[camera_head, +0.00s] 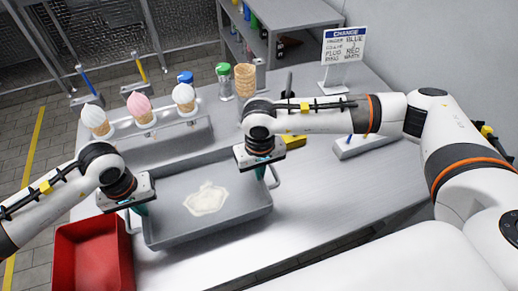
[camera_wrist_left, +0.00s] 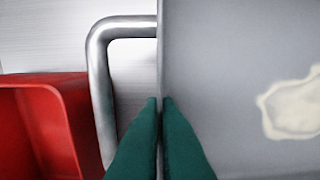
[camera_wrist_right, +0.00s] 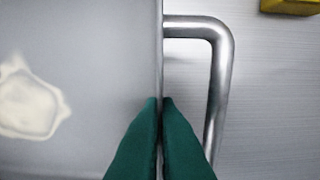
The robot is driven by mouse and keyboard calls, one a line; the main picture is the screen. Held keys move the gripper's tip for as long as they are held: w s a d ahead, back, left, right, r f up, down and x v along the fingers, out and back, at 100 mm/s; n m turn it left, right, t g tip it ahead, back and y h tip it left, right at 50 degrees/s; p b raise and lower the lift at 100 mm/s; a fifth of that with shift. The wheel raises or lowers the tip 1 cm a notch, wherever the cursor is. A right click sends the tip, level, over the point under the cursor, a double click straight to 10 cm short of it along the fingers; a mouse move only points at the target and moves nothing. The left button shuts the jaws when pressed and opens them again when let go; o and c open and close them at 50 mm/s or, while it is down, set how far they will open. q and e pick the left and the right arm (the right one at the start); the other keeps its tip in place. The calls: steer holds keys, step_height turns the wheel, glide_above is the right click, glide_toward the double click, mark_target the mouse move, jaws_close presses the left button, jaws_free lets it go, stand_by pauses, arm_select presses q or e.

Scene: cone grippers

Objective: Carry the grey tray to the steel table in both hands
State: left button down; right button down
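The grey tray (camera_head: 170,238) lies on a brushed metal table with a cream-coloured puddle (camera_head: 206,199) on its floor. My left gripper (camera_head: 141,210) is at the tray's left wall. In the left wrist view its green fingers (camera_wrist_left: 160,105) are closed together on the wall's thin rim, beside the metal handle (camera_wrist_left: 97,80). My right gripper (camera_head: 262,172) is at the tray's right wall. In the right wrist view its fingers (camera_wrist_right: 160,105) are closed on that rim, beside the other handle (camera_wrist_right: 220,70). The fingertips are partly hidden in the head view.
A red bin (camera_head: 92,262) stands close to the tray's left side. A rack with ice cream cones (camera_head: 140,108) is behind the tray. A sign (camera_head: 342,50), a yellow block (camera_head: 294,141) and a grey shelf unit (camera_head: 290,18) are further back and right.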

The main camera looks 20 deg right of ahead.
arm_select(q)
steer(key=shift+s+r, duration=0.1)
steer(key=shift+r, duration=0.05)
arm_select(e)
steer(key=shift+s+r, duration=0.15)
